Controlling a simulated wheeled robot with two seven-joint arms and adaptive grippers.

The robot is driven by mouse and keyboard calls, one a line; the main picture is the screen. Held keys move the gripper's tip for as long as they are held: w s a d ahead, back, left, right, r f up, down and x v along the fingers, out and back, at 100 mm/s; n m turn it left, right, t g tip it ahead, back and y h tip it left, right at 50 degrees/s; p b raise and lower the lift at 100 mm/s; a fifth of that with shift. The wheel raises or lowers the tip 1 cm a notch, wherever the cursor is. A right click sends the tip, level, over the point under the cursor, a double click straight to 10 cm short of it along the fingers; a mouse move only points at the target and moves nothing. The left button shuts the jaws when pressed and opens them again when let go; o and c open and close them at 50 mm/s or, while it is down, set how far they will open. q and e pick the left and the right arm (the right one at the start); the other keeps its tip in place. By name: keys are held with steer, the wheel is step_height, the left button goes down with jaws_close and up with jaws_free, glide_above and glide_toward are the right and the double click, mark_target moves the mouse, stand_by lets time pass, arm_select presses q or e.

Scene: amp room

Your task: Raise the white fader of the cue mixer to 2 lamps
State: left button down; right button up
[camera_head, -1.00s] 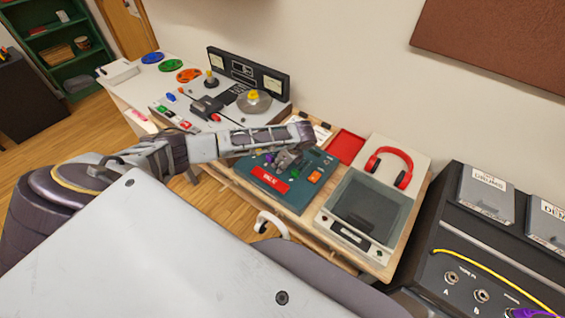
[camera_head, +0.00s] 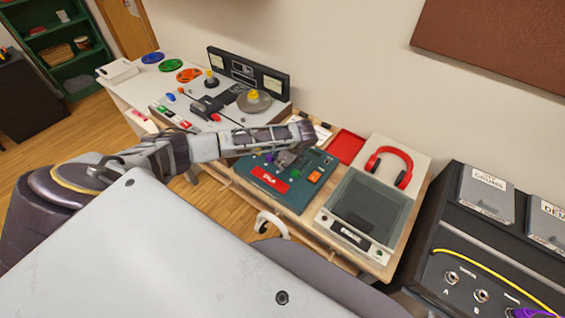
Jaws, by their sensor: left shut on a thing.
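The cue mixer is a teal box with a red label (camera_head: 270,180) on the wooden desk, in the middle of the head view. An orange knob (camera_head: 315,176) and a purple one (camera_head: 268,158) show on its top. My left gripper (camera_head: 286,160) is over the mixer's top, pointing down, shut on a small control. This control fits the white fader, but the fingers hide it. I cannot make out any lit lamps on the mixer. My right gripper is not in view.
Right of the mixer are a grey-framed device with a dark lid (camera_head: 368,208) and red headphones (camera_head: 402,164). A red tray (camera_head: 347,146) lies behind. A tape machine (camera_head: 246,76) stands at the back left. A black amp rack (camera_head: 480,260) stands at the right.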

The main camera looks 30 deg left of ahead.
arm_select(q)
steer(key=shift+w+d, duration=0.15)
steer(key=shift+w, duration=1.7)
steer(key=c, duration=1.4)
jaws_free()
steer(key=shift+v, duration=6)
